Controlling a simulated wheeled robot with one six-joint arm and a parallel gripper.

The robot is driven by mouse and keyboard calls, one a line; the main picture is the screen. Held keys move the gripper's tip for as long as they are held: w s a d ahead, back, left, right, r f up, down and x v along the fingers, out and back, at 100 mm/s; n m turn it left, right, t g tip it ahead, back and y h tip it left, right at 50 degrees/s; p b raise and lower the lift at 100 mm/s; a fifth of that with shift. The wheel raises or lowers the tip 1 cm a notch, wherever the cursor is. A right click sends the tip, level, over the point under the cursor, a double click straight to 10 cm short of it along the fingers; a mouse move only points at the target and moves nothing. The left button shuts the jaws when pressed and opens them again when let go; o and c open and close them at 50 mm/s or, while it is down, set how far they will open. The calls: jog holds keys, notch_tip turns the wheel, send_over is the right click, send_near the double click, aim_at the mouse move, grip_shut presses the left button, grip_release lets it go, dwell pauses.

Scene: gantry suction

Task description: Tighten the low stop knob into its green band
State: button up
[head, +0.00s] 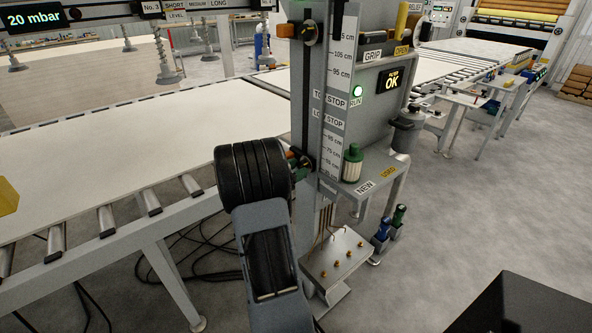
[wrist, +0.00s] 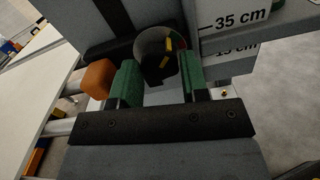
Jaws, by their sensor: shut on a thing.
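The low stop knob (wrist: 157,70) is black with a yellow mark, in the middle of the wrist view. It sits between the two green-padded fingers of my gripper (wrist: 158,80), which is shut on it. A pale dial ring shows behind the knob, with a little green and red at its upper right. My fingers hide part of the ring, and I cannot tell exactly where the mark stands against the green band. An orange block (wrist: 97,77) is left of the left finger. In the head view my black wrist hides most of the knob, at the lower post.
The grey post carries a height scale (head: 341,70) and an upper stop knob (head: 308,33). A green-capped jar (head: 352,163) stands on the shelf to the right. The roller conveyor (head: 150,203) runs along the left. The floor at right is mostly clear.

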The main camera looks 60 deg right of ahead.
jog(key=m+b, duration=0.2)
jog(key=b, duration=0.1)
jog(key=o, duration=0.9)
jog(key=v, duration=1.4)
jog(key=shift+w, duration=0.1)
jog(key=shift+d, duration=0.1)
